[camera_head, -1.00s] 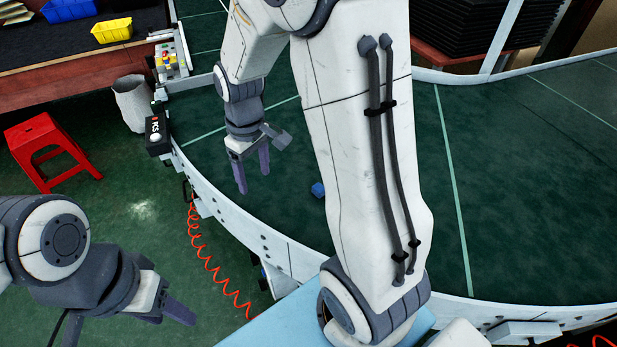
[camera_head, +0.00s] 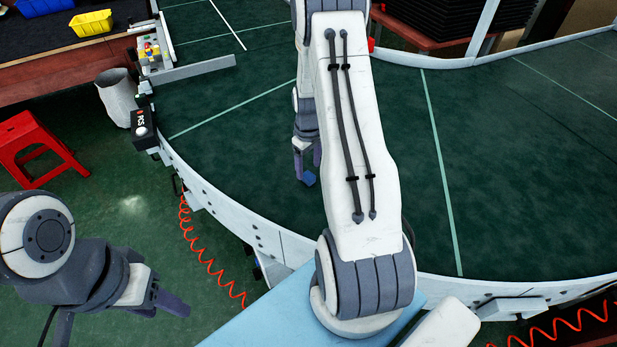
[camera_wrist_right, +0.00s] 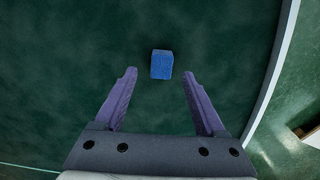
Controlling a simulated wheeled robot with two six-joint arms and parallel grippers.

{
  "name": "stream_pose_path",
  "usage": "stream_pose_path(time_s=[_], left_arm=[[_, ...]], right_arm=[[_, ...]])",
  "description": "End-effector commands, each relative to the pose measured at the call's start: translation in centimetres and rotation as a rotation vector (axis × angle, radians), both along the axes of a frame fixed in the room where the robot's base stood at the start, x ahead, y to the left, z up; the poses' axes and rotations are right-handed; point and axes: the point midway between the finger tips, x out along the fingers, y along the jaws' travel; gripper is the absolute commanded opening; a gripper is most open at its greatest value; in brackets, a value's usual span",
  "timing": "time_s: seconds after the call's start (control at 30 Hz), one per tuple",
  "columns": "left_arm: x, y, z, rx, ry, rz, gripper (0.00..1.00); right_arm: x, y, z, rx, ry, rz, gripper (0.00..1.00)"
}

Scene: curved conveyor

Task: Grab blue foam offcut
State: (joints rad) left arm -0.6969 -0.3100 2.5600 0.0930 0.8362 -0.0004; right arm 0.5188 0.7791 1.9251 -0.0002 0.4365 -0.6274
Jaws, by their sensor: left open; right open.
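The blue foam offcut (camera_head: 309,178) is a small blue block on the dark green conveyor belt. In the right wrist view the offcut (camera_wrist_right: 162,64) lies just beyond the fingertips, roughly midway between them, and nothing touches it. My right gripper (camera_head: 306,170) is open above the belt close to the offcut; its two purple fingers (camera_wrist_right: 160,78) are spread and empty. The right forearm hides part of this gripper in the head view. My left gripper (camera_head: 165,305) is open and empty at the lower left, outside the conveyor, over the green floor.
The curved conveyor's white side rail (camera_head: 215,205) runs below and left of the offcut. A metal bar (camera_head: 195,70) reaches over the belt at the upper left. A red stool (camera_head: 38,148) and a grey bin (camera_head: 116,98) stand on the floor. The belt around the offcut is clear.

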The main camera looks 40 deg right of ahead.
Motion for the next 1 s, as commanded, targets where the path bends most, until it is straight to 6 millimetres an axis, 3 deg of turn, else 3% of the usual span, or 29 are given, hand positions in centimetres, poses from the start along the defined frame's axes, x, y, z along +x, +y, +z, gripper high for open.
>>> stream_pose_path(time_s=[0.2,0.5,0.57,0.7,1.0], left_arm=[[0.0,0.0,0.7,0.0,0.0,0.0,0.5],[0.0,0.0,0.7,0.0,0.0,0.0,0.5],[0.0,0.0,0.7,0.0,0.0,0.0,0.5],[0.0,0.0,0.7,0.0,0.0,0.0,0.5],[0.0,0.0,0.7,0.0,0.0,0.0,0.5]], right_arm=[[-0.4,0.2,-3.1,0.002,0.003,0.0,0.72],[-0.3,0.1,-3.7,0.0,0.0,-0.001,0.72],[-0.3,0.1,-3.7,0.0,0.0,-0.001,0.53],[-0.3,0.1,-3.7,0.0,0.0,-0.001,0.0],[-0.3,0.1,-3.6,0.0,0.0,-0.001,0.0]])
